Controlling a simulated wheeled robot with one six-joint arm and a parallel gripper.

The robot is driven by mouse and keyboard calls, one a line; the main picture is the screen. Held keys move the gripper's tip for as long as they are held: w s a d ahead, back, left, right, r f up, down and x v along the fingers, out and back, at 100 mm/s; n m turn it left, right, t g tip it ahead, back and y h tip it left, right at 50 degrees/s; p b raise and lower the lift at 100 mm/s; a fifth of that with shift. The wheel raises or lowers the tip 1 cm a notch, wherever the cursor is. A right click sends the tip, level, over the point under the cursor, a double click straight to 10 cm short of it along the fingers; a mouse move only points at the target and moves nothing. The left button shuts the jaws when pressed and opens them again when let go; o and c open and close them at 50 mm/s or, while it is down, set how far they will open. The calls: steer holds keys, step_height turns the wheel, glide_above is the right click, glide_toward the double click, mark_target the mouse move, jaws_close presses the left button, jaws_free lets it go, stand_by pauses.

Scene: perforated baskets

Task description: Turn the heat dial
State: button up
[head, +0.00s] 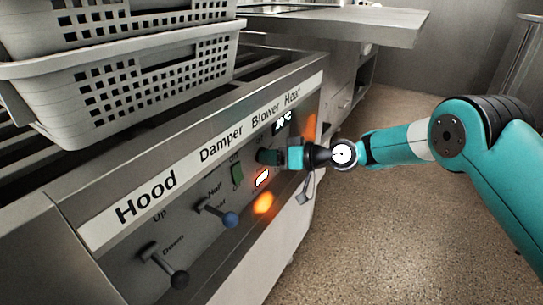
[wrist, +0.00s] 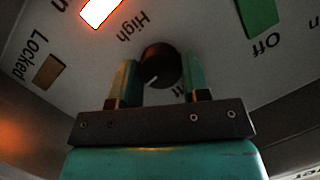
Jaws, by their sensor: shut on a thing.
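The heat dial (wrist: 160,66) is a round black knob with a pale pointer mark, seen in the wrist view next to a "High" label. The pointer aims down and slightly left in that view. My gripper (wrist: 159,75) has its two teal fingers on either side of the knob, shut on it. In the head view my gripper (head: 277,157) reaches the panel from the right, below the "Blower" and "Heat" labels. It largely hides the dial there.
The control panel also has a green switch (head: 237,173), a lit orange-white switch (head: 262,178), a blue-tipped lever (head: 230,219) and a black-tipped lever (head: 180,279). Grey perforated baskets (head: 150,85) stand on top at left. Open floor (head: 370,230) lies to the right.

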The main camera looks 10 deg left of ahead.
steer(key=shift+f+m, duration=0.1)
steer(key=shift+m, duration=0.3)
stand_by(0.3)
steer(key=o, duration=0.9)
steer(key=shift+d, duration=0.1)
steer(key=p+v, duration=0.1)
steer(key=v, duration=0.7)
steer(key=p+v, duration=0.2)
steer(key=v, duration=0.7)
steer(key=shift+w+d+f, duration=0.15)
steer(key=shift+w+d, duration=0.05)
steer(key=shift+d, duration=0.05)
